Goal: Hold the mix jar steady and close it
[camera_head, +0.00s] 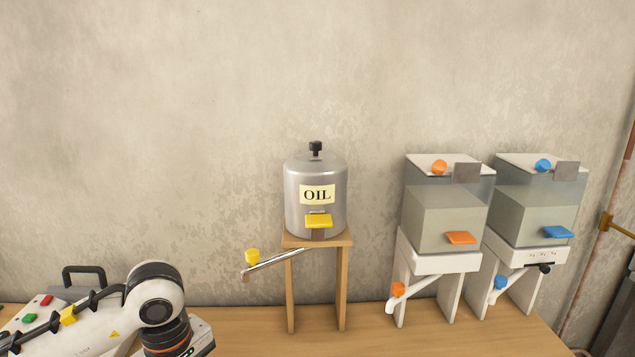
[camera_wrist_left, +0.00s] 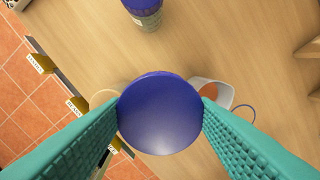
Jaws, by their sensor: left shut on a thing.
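In the left wrist view, my left gripper (camera_wrist_left: 160,118) has its two teal fingers shut on a round, flat-topped blue lid (camera_wrist_left: 160,112). One finger presses each side of its rim. The lid hides what is below it, so I cannot tell whether it sits on a jar. A glass jar with a blue top (camera_wrist_left: 146,14) stands apart at the top edge of that view; I cannot tell which jar is the mix jar. In the head view only part of my left arm shows at lower left. My right gripper is in neither view.
A white vessel with orange-brown contents (camera_wrist_left: 224,96) is partly hidden behind the held lid. An OIL tank (camera_head: 316,217) stands on a wooden stand. Two clear dispensers, with orange (camera_head: 446,220) and blue (camera_head: 535,215) parts, stand right of it. Labelled tags (camera_wrist_left: 36,63) line the table's left edge.

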